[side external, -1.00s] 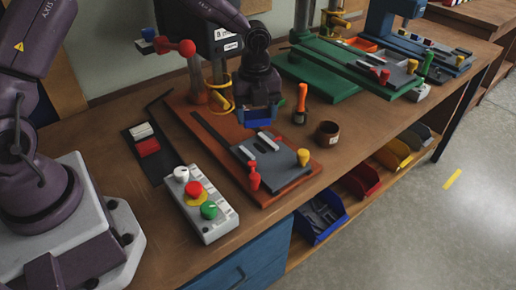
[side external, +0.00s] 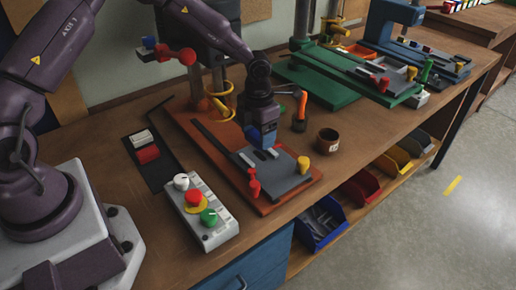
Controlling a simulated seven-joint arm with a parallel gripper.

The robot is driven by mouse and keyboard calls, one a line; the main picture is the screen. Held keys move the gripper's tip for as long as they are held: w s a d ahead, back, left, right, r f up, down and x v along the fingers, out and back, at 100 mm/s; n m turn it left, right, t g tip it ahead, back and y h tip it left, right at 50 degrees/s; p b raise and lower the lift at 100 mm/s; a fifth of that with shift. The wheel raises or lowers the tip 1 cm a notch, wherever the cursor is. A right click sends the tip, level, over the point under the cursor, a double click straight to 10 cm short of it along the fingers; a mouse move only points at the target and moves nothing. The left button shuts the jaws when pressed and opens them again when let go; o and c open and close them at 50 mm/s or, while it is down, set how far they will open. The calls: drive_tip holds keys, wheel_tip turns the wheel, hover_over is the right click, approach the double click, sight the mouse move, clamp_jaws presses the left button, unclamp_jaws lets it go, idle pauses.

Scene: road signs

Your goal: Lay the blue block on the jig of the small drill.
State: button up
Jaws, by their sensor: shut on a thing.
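My gripper (side external: 262,128) points down and is shut on the blue block (side external: 264,138). It holds the block over the back part of a grey jig plate (side external: 284,174) with pale strips. I cannot tell whether the block touches the strips. The jig lies on the orange-brown base (side external: 215,160) of the nearest drill. A red clamp (side external: 253,183) stands at the jig's front left and a yellow knob (side external: 303,165) at its right. The arm hides part of the drill's head.
A control box with buttons (side external: 202,215) stands front left of the base. An orange-handled tool (side external: 300,115) and a brown cup (side external: 327,141) are close on the right. A green-based drill (side external: 320,88) and a blue drill (side external: 385,30) stand farther back. Bins hang below the bench edge.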

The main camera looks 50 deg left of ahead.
sight(258, 157)
drive_tip(key=shift+f, duration=2.35)
drive_tip(key=shift+f, duration=0.1)
drive_tip(key=o, duration=1)
